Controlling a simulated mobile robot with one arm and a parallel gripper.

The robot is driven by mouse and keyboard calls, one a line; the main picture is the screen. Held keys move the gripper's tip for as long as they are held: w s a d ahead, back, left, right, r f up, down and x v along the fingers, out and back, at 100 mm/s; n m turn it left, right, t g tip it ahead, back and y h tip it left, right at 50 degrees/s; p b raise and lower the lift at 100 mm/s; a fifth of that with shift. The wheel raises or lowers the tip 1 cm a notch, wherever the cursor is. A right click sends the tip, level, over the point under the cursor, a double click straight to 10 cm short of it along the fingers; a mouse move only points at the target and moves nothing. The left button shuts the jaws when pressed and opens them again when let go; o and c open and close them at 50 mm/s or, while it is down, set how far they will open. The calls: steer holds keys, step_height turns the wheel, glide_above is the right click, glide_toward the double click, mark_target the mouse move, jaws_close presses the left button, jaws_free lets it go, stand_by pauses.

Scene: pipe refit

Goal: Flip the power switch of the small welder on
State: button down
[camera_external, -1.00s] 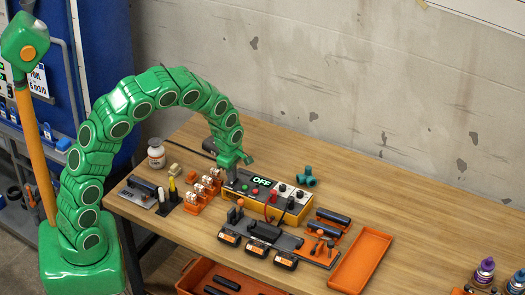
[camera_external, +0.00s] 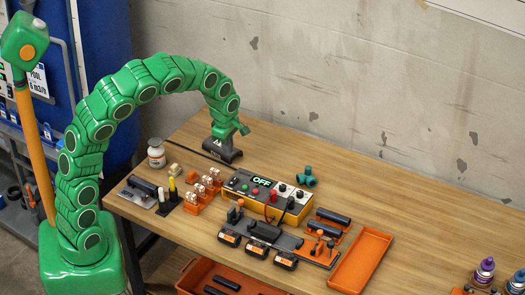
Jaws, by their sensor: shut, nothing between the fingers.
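The small welder (camera_external: 280,207) is a grey and yellow-orange box on the workbench, with knobs, red and dark fittings and a lit display (camera_external: 262,182) that reads OFF. Small dark controls (camera_external: 234,184) sit on its left end, too small to tell apart or to read the power switch's position. My gripper (camera_external: 229,158) is shut and empty. It points down just behind and left of the welder's left end, above the bench and apart from the welder.
Battery packs (camera_external: 257,248) on a dark holder stand in front of the welder. Orange blocks with pale fittings (camera_external: 203,190) are to its left, and an orange tray (camera_external: 361,262) to its right. A teal pipe fitting (camera_external: 306,177) lies behind it.

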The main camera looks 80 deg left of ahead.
mark_target(235, 178)
steer(key=shift+r, duration=0.2)
steer(key=shift+w+a+r+t, duration=0.1)
steer(key=shift+w+a+t, duration=0.2)
steer(key=shift+w+a, duration=0.2)
steer(key=f, duration=0.4)
steer(key=w+a+f, duration=0.1)
steer(key=f, duration=0.9)
steer(key=shift+w+a, duration=0.2)
